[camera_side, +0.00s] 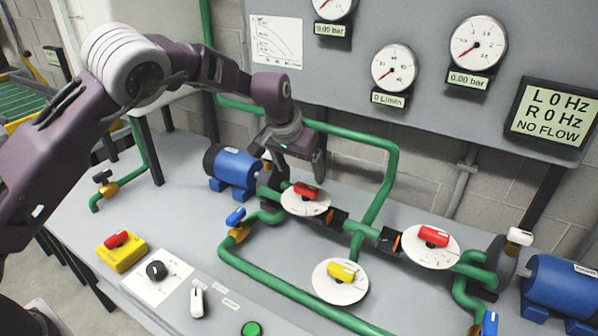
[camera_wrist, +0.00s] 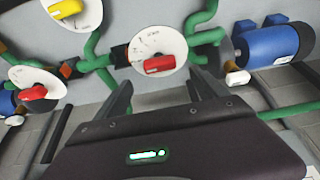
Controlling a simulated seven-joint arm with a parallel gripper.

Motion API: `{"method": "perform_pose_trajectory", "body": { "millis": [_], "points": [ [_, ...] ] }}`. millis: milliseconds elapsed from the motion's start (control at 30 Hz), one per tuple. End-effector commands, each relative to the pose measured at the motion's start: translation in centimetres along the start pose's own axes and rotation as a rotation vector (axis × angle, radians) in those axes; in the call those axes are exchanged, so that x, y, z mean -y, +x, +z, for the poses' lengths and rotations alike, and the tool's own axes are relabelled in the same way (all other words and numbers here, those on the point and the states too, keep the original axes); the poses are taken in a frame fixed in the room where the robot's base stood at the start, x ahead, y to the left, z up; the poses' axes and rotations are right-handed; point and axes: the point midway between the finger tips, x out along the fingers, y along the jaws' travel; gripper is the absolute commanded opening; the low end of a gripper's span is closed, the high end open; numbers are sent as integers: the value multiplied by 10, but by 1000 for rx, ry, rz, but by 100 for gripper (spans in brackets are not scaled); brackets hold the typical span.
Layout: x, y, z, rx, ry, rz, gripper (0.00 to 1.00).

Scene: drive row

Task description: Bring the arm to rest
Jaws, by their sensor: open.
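My gripper (camera_side: 293,160) hangs at the end of my arm, at the back of the bench between the left blue motor (camera_side: 233,170) and the left red-handled valve (camera_side: 305,191). In the wrist view its two dark fingers (camera_wrist: 163,92) stand apart with nothing between them. Just beyond the fingers is that red handle on its white dial (camera_wrist: 158,63). The fingertips are partly hard to make out in the side view. I cannot tell whether they touch anything. The arm reaches in from the left, above the bench.
Green pipes (camera_side: 290,290) cross the bench. A yellow-handled valve (camera_side: 342,272), a right red-handled valve (camera_side: 433,237) and a right motor (camera_side: 562,290) stand around. The display (camera_side: 553,112) reads L 0 Hz, R 0 Hz, NO FLOW. A red switch on a yellow box (camera_side: 121,251) is front left.

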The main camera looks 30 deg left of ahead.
Motion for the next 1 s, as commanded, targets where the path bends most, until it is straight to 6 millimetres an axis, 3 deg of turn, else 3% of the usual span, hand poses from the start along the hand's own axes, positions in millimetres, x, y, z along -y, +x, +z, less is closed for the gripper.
{"method": "perform_pose_trajectory", "body": {
  "millis": [133, 200, 267, 367, 400, 500, 633, 700, 800, 900, 1000],
  "points": [
    [0, -1, 0, 0, -1, 1, 82],
    [5, -14, 0, -1, -15, 9, 82],
    [12, -44, 3, -2, -43, 31, 82],
    [31, -122, 26, -2, -98, 88, 82],
    [38, -154, 42, -4, -110, 110, 82],
    [49, -225, 96, -13, -112, 150, 82],
    [61, -289, 185, -42, -72, 149, 82],
    [66, -306, 233, -60, -44, 124, 82],
    [73, -313, 289, -82, -12, 71, 82],
    [79, -310, 323, -94, 8, 26, 82],
    [81, -308, 336, -98, 15, 6, 82]
  ]
}}
